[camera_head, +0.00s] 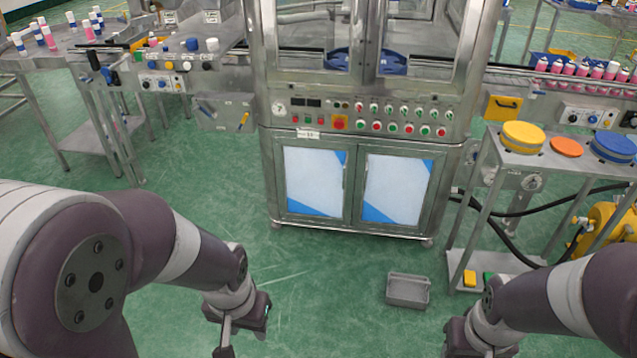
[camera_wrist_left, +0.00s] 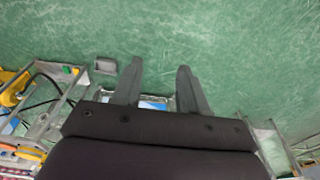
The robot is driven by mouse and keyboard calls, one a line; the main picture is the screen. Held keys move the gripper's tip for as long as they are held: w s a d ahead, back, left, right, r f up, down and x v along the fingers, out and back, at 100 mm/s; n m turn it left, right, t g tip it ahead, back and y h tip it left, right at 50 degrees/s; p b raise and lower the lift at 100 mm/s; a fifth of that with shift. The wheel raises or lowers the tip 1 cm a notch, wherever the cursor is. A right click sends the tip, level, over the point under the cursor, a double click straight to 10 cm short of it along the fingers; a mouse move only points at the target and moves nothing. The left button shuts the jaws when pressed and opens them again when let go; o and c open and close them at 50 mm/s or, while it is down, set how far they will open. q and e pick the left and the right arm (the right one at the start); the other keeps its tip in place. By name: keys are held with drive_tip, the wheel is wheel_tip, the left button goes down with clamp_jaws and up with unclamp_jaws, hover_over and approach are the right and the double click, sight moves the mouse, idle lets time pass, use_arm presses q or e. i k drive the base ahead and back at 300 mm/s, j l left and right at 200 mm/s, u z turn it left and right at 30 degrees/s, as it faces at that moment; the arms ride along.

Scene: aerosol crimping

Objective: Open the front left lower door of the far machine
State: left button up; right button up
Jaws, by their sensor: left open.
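The far machine (camera_head: 355,137) stands upright in the middle of the head view. Its front left lower door (camera_head: 314,180) has a steel frame and a white and blue panel, and looks shut. The matching right lower door (camera_head: 395,188) beside it also looks shut. My left gripper (camera_head: 240,342) is low in the head view, in front of the machine and well apart from the door. In the left wrist view its two fingers (camera_wrist_left: 159,78) are spread with nothing between them. My right gripper (camera_head: 462,347) is at the bottom edge, partly cut off; its fingers cannot be made out.
A grey bin (camera_head: 408,290) lies on the green floor in front of the machine. A side table (camera_head: 490,215) with round coloured lids (camera_head: 522,137) stands to the right, near black hoses. A conveyor table (camera_head: 130,60) stands at the left. The floor before the left door is clear.

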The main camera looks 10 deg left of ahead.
sight(316, 178)
drive_tip(key=i+j+z, duration=0.35)
drive_tip(key=i, duration=0.25)
drive_tip(key=i+j+z, duration=0.35)
drive_tip(key=i, duration=0.25)
drive_tip(key=i+j+z, duration=0.35)
drive_tip(key=i+j, duration=0.2)
drive_tip(key=j, duration=0.15)
